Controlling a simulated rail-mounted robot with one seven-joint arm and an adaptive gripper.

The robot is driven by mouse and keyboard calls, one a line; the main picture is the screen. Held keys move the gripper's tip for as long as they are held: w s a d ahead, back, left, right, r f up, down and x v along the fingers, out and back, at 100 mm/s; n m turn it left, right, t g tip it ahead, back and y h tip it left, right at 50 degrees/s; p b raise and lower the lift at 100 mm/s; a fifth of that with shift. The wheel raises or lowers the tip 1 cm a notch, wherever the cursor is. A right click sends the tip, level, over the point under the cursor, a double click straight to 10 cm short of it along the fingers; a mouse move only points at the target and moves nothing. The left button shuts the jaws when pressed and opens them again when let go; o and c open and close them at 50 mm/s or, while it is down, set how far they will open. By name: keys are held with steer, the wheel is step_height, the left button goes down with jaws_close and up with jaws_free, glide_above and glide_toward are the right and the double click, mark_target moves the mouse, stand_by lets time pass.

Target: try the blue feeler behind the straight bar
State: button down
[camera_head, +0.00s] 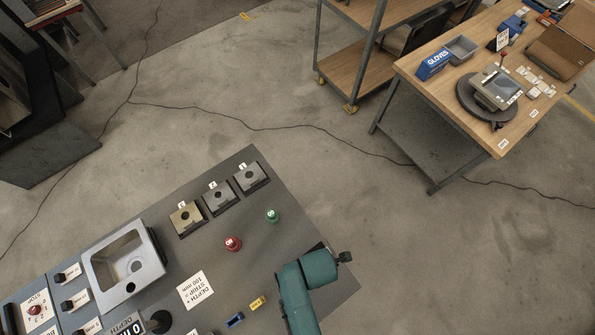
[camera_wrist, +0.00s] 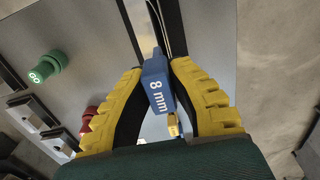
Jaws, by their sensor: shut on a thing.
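The blue feeler (camera_wrist: 157,88), marked "8 mm", is between the yellow fingers of my gripper (camera_wrist: 159,67) in the wrist view. My gripper is shut on it. Its narrow end points up the picture, beside dark upright strips (camera_wrist: 174,25). I cannot tell whether these are the straight bar, or whether the feeler touches them. In the head view my teal arm reaches over the panel's right corner, and the fingers and the held feeler cannot be made out there.
The grey panel (camera_head: 290,205) carries a green button (camera_head: 272,215), a red button (camera_head: 233,243), three square blocks (camera_head: 219,197) and a metal sink (camera_head: 125,266). A small yellow piece (camera_head: 257,302) and a small blue piece (camera_head: 235,320) lie near its front. Open floor surrounds the panel's right end.

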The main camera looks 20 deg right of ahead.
steer(key=shift+d, duration=0.25)
steer(key=f+b, duration=0.4)
steer(key=b, duration=0.1)
steer(key=shift+a, duration=0.2)
steer(key=shift+r, duration=0.1)
steer(key=shift+f+p, duration=0.3)
steer(key=shift+p, duration=0.3)
stand_by(0.3)
steer(key=shift+f+b, duration=0.75)
steer(key=shift+f, duration=0.9)
stand_by(0.4)
steer(key=shift+r, duration=0.15)
stand_by(0.6)
steer(key=shift+r+p, duration=2.45)
steer(key=shift+p, duration=0.2)
steer(key=shift+r, duration=1.3)
